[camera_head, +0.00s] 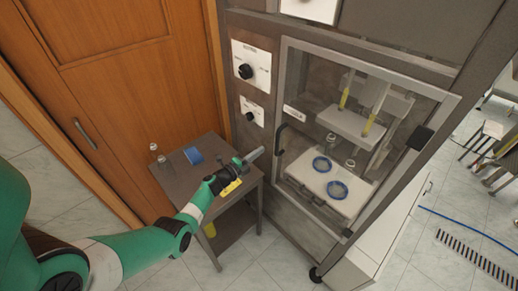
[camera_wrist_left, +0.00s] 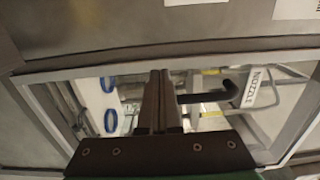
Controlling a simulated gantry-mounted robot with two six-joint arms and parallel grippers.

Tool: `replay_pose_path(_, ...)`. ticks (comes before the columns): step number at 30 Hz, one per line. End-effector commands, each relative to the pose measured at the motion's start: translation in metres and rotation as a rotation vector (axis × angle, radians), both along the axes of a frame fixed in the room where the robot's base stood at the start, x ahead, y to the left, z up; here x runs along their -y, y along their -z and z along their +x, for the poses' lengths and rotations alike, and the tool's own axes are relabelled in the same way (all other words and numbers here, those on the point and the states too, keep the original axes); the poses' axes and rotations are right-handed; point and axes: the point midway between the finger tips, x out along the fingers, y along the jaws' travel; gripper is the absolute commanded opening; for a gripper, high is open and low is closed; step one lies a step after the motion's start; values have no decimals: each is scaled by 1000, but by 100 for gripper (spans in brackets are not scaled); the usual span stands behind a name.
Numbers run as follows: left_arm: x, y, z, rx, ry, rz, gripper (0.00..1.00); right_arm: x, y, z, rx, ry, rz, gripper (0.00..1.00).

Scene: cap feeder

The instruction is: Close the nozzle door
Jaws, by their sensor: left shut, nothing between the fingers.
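The nozzle door (camera_head: 287,78) is a glass panel in a light metal frame on the front of the grey machine. It looks flush or nearly flush with the machine; I cannot tell whether a small gap remains. Its black handle (camera_head: 280,138) is on the left side, below a white label; the wrist view shows the handle (camera_wrist_left: 212,96) beside the NOZZLE label (camera_wrist_left: 259,87). My left gripper (camera_head: 256,154) is shut and empty, just left of the handle. Its closed fingers (camera_wrist_left: 157,100) stand in front of the door; contact is not clear. My right gripper is out of view.
A small dark table (camera_head: 170,180) stands below my left arm, with a blue roll (camera_head: 193,156) and small jars on it. Two black knobs (camera_head: 246,71) are on the panel left of the door.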

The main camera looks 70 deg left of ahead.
Motion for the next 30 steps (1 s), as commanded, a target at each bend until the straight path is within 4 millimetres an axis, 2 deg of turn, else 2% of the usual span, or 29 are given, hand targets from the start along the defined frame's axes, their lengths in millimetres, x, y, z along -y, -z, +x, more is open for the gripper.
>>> replay_pose_path(2,9,-5,-7,-2,8,-4,0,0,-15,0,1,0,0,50)
replay_pose_path(3,-4,0,-14,1,2,0,0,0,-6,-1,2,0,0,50)
replay_pose_path(9,-47,2,-44,2,3,1,0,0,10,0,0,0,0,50)
replay_pose_path(14,-68,2,-59,1,6,0,0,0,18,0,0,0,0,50)
replay_pose_path(18,-74,0,-64,0,8,0,0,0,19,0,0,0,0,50)
replay_pose_path(30,-74,-3,-62,5,7,2,0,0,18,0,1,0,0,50)
